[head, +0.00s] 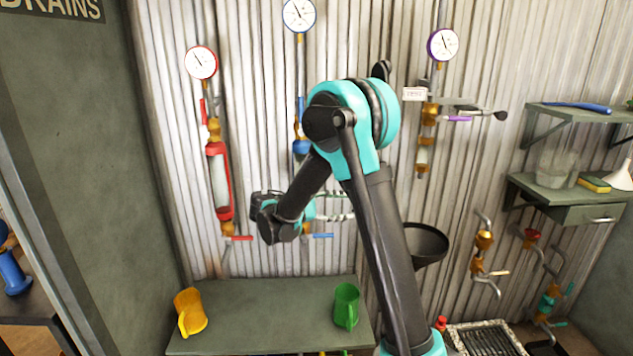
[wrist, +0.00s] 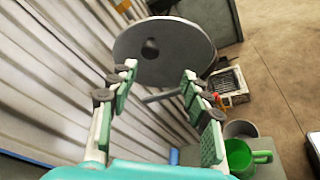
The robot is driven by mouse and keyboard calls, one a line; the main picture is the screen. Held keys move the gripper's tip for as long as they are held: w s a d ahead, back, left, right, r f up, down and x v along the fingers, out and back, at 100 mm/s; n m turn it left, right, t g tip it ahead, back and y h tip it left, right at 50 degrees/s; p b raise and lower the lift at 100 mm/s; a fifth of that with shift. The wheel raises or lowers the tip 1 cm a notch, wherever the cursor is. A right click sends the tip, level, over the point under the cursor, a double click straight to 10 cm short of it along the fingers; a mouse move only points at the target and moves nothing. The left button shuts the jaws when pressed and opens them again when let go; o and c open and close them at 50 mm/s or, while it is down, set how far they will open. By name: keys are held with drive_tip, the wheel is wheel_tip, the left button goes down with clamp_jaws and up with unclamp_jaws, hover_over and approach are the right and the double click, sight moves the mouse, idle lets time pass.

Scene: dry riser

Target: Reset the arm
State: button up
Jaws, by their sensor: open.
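My arm reaches up and bends over in the middle of the head view, with its wrist low in front of the corrugated wall. My gripper (head: 335,206) points right there, partly hidden behind my arm. In the wrist view my gripper (wrist: 160,72) has its two padded fingers wide apart, with nothing held between them. Beyond the fingertips is a wide grey round piece with a dark hole (wrist: 180,42), apparently the dark funnel (head: 427,243) on the wall right of my arm. I cannot tell the exact gap to it.
Pipes with a red gauge (head: 201,63), blue gauge (head: 299,14) and purple gauge (head: 443,44) line the wall. Shelves (head: 570,190) and a floor grate (head: 485,338) are right.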

drive_tip(key=s+d+f+m+g+y, duration=0.2)
drive_tip(key=s+d+f+m+y, duration=0.3)
drive_tip(key=s+d+f+y, duration=0.55)
drive_tip(key=s+a+f+m+t+y, duration=0.1)
drive_tip(key=s+a+f+m+y, duration=0.1)
drive_tip(key=s, duration=0.5)
drive_tip(key=s+a+f+m+y, duration=0.3)
drive_tip(key=s+m, duration=0.2)
drive_tip(key=s, duration=0.3)
drive_tip(key=shift+t, duration=0.4)
drive_tip(key=shift+s, duration=0.1)
idle(0.4)
